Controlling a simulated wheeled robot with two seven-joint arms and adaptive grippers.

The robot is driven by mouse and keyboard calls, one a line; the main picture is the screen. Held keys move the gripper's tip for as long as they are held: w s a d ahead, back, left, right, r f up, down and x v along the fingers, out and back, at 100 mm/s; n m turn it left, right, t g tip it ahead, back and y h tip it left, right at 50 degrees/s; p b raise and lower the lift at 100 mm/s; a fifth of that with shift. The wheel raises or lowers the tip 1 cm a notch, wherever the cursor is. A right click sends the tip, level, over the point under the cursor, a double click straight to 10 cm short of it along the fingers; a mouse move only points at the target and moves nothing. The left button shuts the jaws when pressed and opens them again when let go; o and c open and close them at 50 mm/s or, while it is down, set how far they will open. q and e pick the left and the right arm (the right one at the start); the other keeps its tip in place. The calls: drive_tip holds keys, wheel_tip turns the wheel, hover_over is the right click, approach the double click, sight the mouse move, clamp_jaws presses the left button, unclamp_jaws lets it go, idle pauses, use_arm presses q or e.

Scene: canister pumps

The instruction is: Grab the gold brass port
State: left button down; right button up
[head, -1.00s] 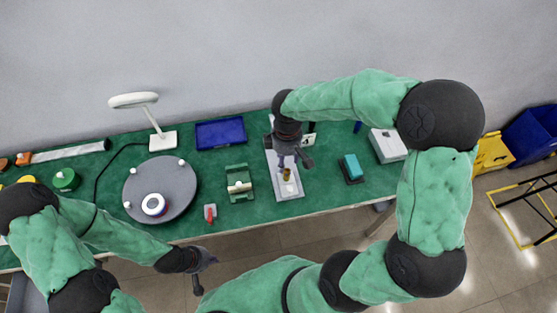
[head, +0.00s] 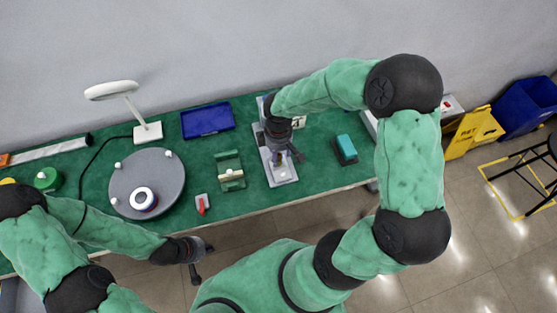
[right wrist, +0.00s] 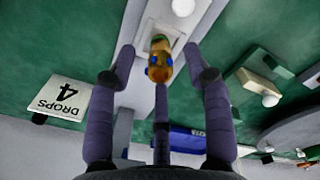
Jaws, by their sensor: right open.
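The gold brass port (right wrist: 160,62) stands on a pale grey tray, which shows in the head view (head: 286,180). In the right wrist view the port is beyond the fingertips, roughly centred between the outer fingers, with blue marks on it. My right gripper (right wrist: 160,80) is open and empty, its fingers spread around the line to the port without visibly touching it. In the head view my right gripper (head: 289,157) is over the tray and hides the port. My left gripper (head: 203,263) hangs in front of the table edge, fingers apart and empty.
A blue tray (head: 207,121), a round grey turntable (head: 147,184) and a lamp (head: 148,131) are further left.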

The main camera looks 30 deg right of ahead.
drive_tip(key=shift+f, duration=0.9)
clamp_jaws()
drive_tip(key=shift+r, duration=0.2)
